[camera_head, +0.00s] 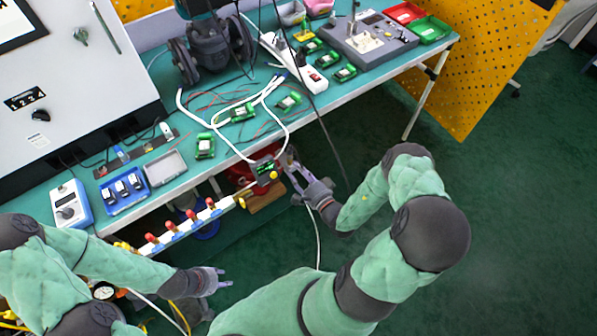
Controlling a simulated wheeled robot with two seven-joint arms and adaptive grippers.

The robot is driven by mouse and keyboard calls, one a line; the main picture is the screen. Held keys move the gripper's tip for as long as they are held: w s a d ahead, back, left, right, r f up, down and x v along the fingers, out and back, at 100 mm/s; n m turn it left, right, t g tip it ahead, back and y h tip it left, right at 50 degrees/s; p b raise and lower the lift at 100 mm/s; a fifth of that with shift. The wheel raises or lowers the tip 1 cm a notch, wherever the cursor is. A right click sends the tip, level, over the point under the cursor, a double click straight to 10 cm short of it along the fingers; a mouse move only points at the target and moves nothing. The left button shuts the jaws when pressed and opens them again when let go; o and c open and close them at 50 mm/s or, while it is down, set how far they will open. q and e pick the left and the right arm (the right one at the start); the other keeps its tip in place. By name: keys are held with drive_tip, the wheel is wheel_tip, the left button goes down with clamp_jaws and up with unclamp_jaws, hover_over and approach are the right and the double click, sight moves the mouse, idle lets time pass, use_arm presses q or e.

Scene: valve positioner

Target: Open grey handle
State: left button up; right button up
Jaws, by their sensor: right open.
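I cannot pick out a grey handle for certain. A row of several red-handled valves (180,225) sits on a white pipe along the bench's front edge. A small dark device with a green display (265,169) is at the right end of this pipe. My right gripper (291,168) is open, just right of the device; I cannot tell whether it touches it. My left gripper (226,277) appears open and empty, low in front of the pipe, with its fingertips pointing right.
The green-topped bench (230,170) holds white cables, small green boards (205,146) and a power strip (293,62). A large white cabinet (60,80) stands at the left. A yellow perforated panel (490,75) is at the right. The green floor (500,220) at the right is clear.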

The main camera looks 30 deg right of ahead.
clamp_jaws()
drive_tip(key=shift+m, duration=0.4)
drive_tip(key=shift+s+a+r+m+p, duration=0.15)
drive_tip(key=shift+m+p, duration=1.85)
drive_tip(key=shift+m, duration=2.3)
drive_tip(key=shift+w+a+f+m+p, duration=0.15)
drive_tip(key=shift+m+p, duration=1.8)
drive_tip(key=shift+m, duration=2.35)
drive_tip(key=shift+s+r, duration=0.1)
